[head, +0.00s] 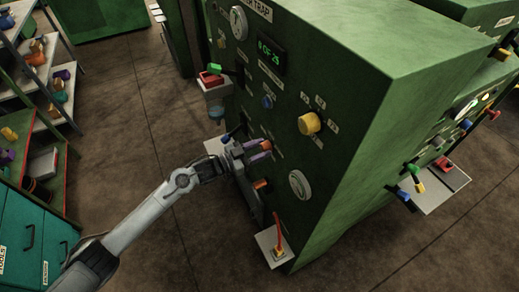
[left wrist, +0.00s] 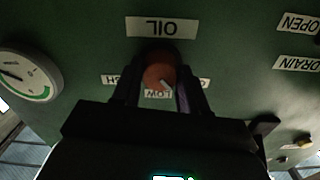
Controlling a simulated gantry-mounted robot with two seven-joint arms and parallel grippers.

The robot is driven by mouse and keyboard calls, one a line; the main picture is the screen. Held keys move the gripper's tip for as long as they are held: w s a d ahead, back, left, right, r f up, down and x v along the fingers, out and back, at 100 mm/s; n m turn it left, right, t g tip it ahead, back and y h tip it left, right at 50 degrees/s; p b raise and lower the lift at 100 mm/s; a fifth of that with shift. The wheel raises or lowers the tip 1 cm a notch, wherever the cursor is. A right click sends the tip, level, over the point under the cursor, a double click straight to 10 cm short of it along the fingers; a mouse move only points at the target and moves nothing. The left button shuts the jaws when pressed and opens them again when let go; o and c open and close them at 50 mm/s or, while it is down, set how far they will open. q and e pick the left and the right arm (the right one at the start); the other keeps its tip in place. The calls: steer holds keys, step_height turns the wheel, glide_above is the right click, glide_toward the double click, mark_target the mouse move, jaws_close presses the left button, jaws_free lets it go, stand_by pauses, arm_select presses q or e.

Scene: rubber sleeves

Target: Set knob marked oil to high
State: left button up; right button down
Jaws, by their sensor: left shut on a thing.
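The oil knob (left wrist: 158,73) is a round orange-red knob with a white pointer mark, under an upside-down OIL label (left wrist: 161,27) in the left wrist view. The pointer slants to the lower right, near the label reading LOW (left wrist: 158,94). Labels at either side are partly hidden by my fingers. My left gripper (left wrist: 160,90) has one finger on each side of the knob and is shut on it. In the head view my left gripper (head: 258,150) reaches the green machine's front face, mostly covering the knob. My right gripper is not in view.
Another orange knob (head: 261,184) sits below my gripper. Shelves (head: 52,100) stand at left; the floor between is open.

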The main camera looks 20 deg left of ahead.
arm_select(q)
steer(key=m+b, duration=0.1)
steer(key=m, duration=0.4)
steer(key=shift+f, duration=0.1)
steer(key=m+b, duration=0.1)
steer(key=m, duration=0.3)
steer(key=shift+m, duration=0.4)
steer(key=m+b, duration=0.2)
steer(key=m, duration=0.2)
steer(key=shift+m, duration=0.3)
steer(key=shift+m+b, duration=0.65)
steer(key=shift+m, duration=0.45)
steer(key=shift+m+b, duration=0.35)
steer(key=shift+m, duration=0.45)
steer(key=o, duration=1)
steer(key=shift+o, duration=0.2)
steer(key=shift+s+a, duration=0.1)
